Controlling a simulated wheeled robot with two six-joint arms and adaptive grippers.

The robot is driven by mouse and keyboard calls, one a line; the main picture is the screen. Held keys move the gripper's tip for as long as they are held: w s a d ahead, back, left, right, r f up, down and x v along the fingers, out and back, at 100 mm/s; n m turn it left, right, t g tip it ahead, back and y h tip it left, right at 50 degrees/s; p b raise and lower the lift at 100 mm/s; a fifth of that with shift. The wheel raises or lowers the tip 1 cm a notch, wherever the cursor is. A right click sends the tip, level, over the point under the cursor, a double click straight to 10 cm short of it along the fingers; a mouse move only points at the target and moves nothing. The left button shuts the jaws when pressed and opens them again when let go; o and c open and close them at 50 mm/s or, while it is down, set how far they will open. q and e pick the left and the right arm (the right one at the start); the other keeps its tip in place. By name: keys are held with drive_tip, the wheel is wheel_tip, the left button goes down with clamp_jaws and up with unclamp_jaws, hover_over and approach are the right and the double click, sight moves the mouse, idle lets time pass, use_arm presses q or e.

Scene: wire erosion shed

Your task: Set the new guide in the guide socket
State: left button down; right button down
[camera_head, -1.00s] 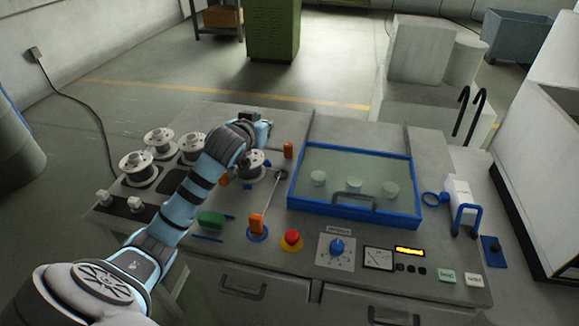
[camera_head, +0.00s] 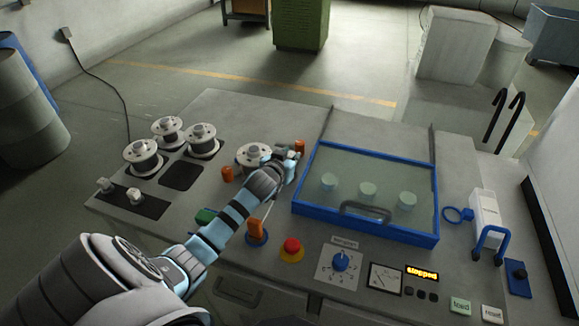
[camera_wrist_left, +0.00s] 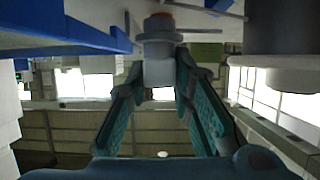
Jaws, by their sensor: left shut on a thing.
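My left gripper (camera_head: 292,160) is beside the blue-framed tank, just right of the front spool and near an orange post. In the left wrist view its two teal fingers (camera_wrist_left: 160,85) close on a small pale grey cylindrical piece, which I take to be the new guide (camera_wrist_left: 160,48). An orange piece shows just above it in that view. In the head view the held piece is hidden by the gripper. I cannot make out the guide socket clearly, nor whether the held piece touches anything. My right gripper is not in view.
The blue-framed tank (camera_head: 366,228) has its clear lid down over three pale round pieces. A front spool (camera_head: 253,153) and orange posts (camera_head: 299,146) (camera_head: 227,174) stand close to my left gripper. An orange-handled lever (camera_head: 256,230) and a red button (camera_head: 291,246) lie nearer. The display (camera_head: 422,273) reads "stopped".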

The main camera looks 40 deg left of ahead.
use_arm(q)
wheel_tip(320, 180, down, 3)
drive_tip(key=shift+s+f+b, duration=0.1)
drive_tip(key=shift+f+b, duration=0.05)
drive_tip(key=shift+b, duration=0.15)
drive_tip(key=shift+s+d, duration=0.1)
drive_tip(key=shift+s, duration=0.25)
drive_tip(key=c, duration=1.7)
unclamp_jaws()
drive_tip(key=shift+o, duration=1.4)
drive_tip(key=shift+w+a+f, duration=0.1)
drive_tip(key=shift+w+a, duration=0.1)
drive_tip(key=shift+w, duration=0.15)
drive_tip(key=shift+s+d+r, duration=0.15)
drive_tip(key=shift+s+r, duration=0.15)
drive_tip(key=p+v, duration=0.1)
drive_tip(key=v, duration=0.6)
drive_tip(key=shift+f, duration=0.1)
